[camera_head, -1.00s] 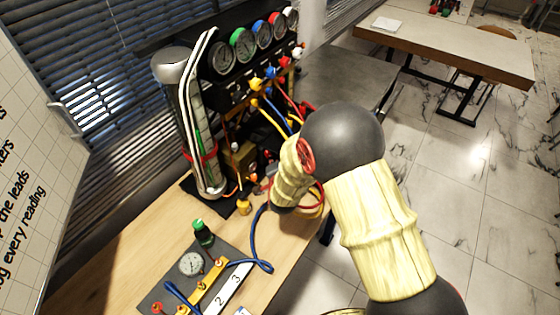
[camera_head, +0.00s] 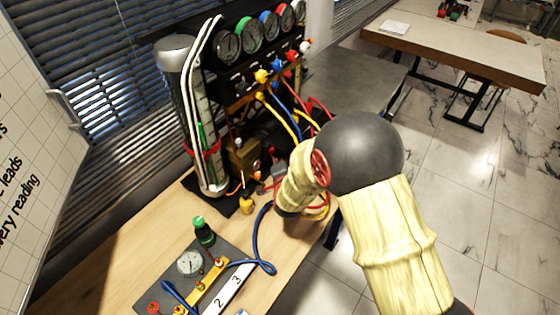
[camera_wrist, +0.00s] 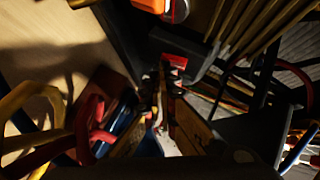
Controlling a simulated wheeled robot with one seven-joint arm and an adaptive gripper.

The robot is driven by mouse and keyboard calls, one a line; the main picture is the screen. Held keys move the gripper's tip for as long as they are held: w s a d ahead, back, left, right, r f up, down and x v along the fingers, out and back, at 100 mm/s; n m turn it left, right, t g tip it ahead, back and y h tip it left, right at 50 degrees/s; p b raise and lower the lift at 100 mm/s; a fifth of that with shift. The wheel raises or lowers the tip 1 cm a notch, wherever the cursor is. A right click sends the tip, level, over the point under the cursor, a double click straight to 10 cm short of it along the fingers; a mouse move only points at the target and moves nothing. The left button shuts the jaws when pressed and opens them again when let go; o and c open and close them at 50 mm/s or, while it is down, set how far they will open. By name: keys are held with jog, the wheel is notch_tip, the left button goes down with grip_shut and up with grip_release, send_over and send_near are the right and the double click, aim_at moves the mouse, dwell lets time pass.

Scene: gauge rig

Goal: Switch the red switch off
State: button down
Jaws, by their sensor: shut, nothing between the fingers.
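A small red piece (camera_wrist: 175,62), possibly the red switch, shows in the wrist view against a dark block, just above the picture's middle. The light is dim and I cannot tell which way it is set. My gripper (camera_wrist: 160,108) is shut and empty in the wrist view, pointing at the cluttered lower part of the rig, close to the red piece; whether they touch cannot be told. In the head view the gauge rig (camera_head: 232,84) stands at the table's back. My forearm hides my fingers and part of the rig's lower right there.
Blue, yellow and red hoses loop around my wrist; red hoses (camera_wrist: 92,120) show at the wrist view's left. A dark plate (camera_head: 205,262) with a small gauge and a numbered strip lies on the wooden table (camera_head: 120,285). A glass cylinder (camera_head: 190,110) stands left of the gauges.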

jog(key=shift+r, duration=0.2)
jog(key=shift+r, duration=0.6)
jog(key=shift+d, duration=0.1)
